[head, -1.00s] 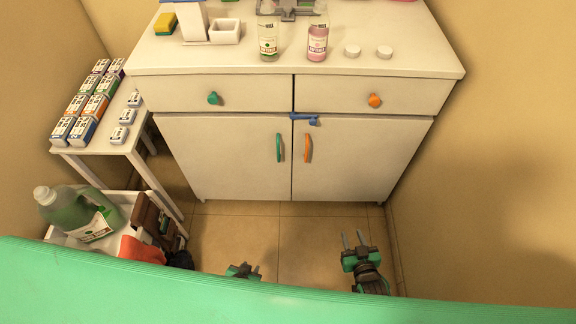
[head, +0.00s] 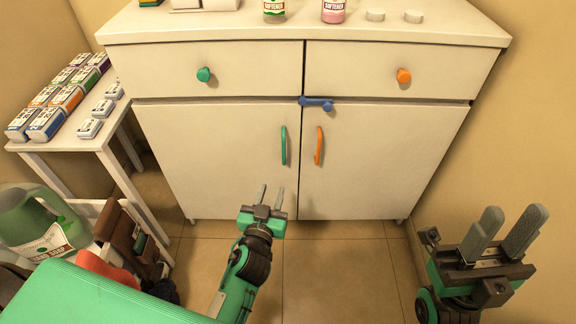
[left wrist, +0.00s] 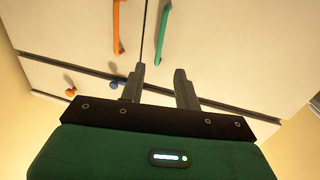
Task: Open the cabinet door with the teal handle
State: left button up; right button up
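The cabinet (head: 215,155) stands ahead with both lower doors shut. The teal handle (head: 284,146) is a vertical bar on the left door, near the middle seam; the teal handle also shows in the left wrist view (left wrist: 165,35). My left gripper (head: 270,194) is open and empty, below and in front of the teal handle, apart from it. In the left wrist view its fingers (left wrist: 158,85) point at the doors. My right gripper (head: 512,229) is open and empty at the lower right, away from the cabinet. A blue latch-like piece (head: 317,104) sits at the top of the door seam.
An orange handle (head: 319,146) is close beside the teal one on the right door. Drawers carry a teal knob (head: 204,74) and an orange knob (head: 404,76). A side table (head: 82,152) with boxes and a green jug (head: 38,220) stand left. The floor (head: 340,265) is clear.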

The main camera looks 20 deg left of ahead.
pick_arm(q)
jog(key=p, duration=0.1)
send_near(284, 150)
jog(key=w, duration=0.8)
jog(key=shift+a, duration=0.4)
grip_shut()
